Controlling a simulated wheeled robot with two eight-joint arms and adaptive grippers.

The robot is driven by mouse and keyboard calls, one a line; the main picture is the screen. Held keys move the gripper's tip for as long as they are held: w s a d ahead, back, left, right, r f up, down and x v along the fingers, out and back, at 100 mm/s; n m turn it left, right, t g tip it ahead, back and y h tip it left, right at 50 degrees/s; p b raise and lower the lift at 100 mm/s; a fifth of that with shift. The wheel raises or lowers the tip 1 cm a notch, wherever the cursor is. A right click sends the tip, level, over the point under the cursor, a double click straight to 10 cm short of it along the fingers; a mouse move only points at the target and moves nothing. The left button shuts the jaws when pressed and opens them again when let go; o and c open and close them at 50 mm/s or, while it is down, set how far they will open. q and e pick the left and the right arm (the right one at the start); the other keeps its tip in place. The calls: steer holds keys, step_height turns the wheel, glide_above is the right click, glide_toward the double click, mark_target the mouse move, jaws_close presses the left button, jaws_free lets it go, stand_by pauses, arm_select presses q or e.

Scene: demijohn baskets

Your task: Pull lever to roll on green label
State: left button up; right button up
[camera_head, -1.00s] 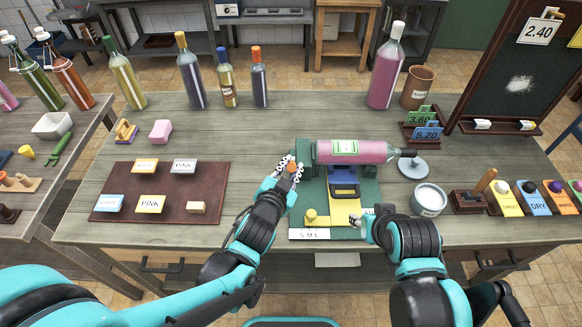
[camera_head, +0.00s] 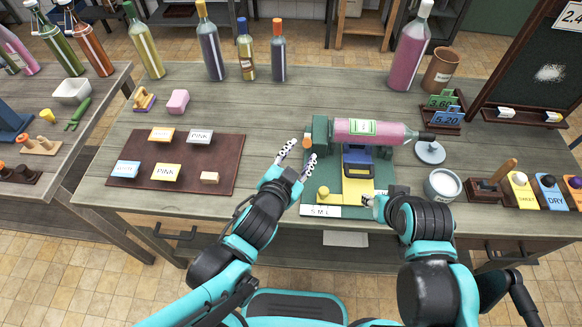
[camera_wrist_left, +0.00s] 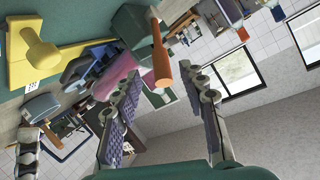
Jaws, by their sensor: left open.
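A pink bottle (camera_head: 385,132) lies on its side in the green jig (camera_head: 320,131), its neck to the right. In the wrist view the handle appears between the spread fingers, ahead of the palm. My right gripper (camera_head: 371,202) is by the front end of the yellow slide (camera_head: 357,187); its jaws are unclear.
A blue piece (camera_head: 358,165) sits on the yellow slide under the bottle, with a yellow knob (camera_head: 323,194) to its left. A brown mat (camera_head: 190,180) with label blocks lies left.

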arm_select(q)
steer(key=v, duration=0.6)
steer(key=shift+s, duration=0.2)
stand_by(0.5)
steer(key=s+a+f+n+g+y, duration=0.1)
steer(key=a+f+n+g+y, duration=0.1)
steer(key=a, duration=0.5)
steer(key=s+a+f+n+g+y, duration=0.2)
steer(key=a+n+g, duration=0.2)
steer(key=a+n, duration=0.2)
steer(key=shift+s+a+f+g, duration=0.25)
steer(key=shift+a+f+g, duration=0.15)
steer(key=shift+a, duration=0.3)
stand_by(1.8)
